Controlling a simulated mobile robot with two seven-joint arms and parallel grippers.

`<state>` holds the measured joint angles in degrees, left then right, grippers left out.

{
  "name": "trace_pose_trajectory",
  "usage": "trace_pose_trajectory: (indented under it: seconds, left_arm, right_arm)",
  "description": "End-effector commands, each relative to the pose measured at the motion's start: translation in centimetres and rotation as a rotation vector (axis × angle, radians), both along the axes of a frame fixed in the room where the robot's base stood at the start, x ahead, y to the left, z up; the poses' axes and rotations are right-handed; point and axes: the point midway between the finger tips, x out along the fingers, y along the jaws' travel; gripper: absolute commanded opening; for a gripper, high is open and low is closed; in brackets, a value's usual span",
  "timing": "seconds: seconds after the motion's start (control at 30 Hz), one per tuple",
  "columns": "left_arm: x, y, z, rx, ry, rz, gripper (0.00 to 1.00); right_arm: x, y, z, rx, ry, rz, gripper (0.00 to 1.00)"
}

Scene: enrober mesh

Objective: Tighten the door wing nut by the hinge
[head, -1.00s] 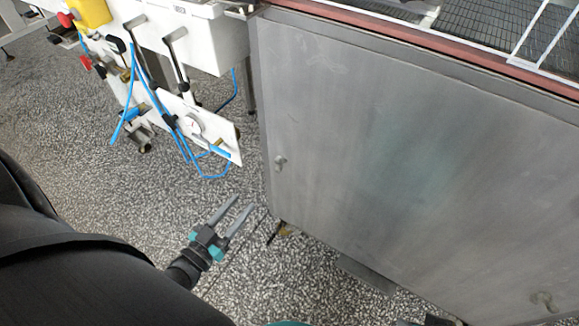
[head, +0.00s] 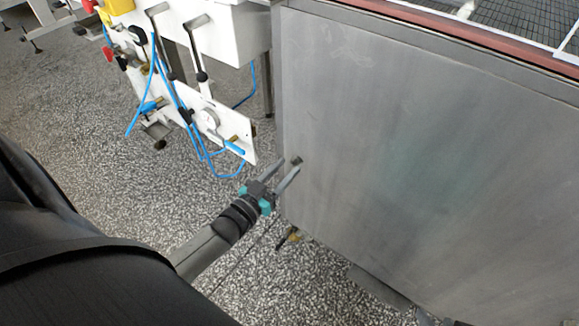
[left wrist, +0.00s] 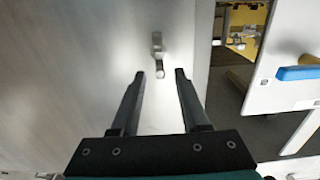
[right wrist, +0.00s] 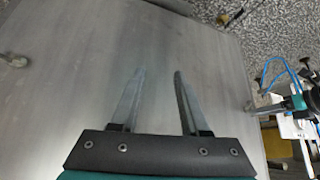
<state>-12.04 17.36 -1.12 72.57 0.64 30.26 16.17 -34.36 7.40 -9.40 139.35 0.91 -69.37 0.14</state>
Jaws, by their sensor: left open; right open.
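A metal wing nut (left wrist: 157,48) stands out from the grey steel door (left wrist: 80,60) near the door's edge in the left wrist view. My left gripper (left wrist: 160,72) is open and empty, its fingertips just short of the nut, with the nut lying ahead between them. In the head view my left gripper (head: 294,166) is at the door's left edge and hides most of the nut. My right gripper (right wrist: 159,75) is open and empty in front of the door (right wrist: 80,95). A second metal fitting (right wrist: 14,60) sits at the far left of the right wrist view.
A white panel (head: 236,128) with blue hoses and a dial stands left of the door. It also shows in the left wrist view (left wrist: 285,60). A mesh belt (head: 520,22) lies above the door. The speckled floor (head: 90,130) is open at left.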

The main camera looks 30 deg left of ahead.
Motion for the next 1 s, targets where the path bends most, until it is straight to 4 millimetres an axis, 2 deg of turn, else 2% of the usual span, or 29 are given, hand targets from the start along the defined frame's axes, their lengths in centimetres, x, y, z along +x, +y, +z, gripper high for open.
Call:
trace_pose_trajectory:
  seconds: [0.3,0.7,0.77,1.0]
  left_arm:
    - [1.9,-0.1,-0.1,0.0,0.0,0.0,0.45]
    - [2.2,-0.1,0.0,0.0,0.0,0.0,0.45]
    - [2.2,-0.1,0.0,0.0,0.0,0.0,0.41]
    - [2.2,-0.2,0.0,0.0,0.0,0.0,0.14]
  right_arm:
    - [1.3,1.7,-0.4,0.053,-0.117,0.023,0.45]
    - [1.6,2.0,-0.2,0.063,-0.141,0.026,0.45]
    - [1.6,2.0,-0.2,0.063,-0.141,0.026,0.45]
    - [1.6,2.0,-0.2,0.063,-0.141,0.026,0.45]
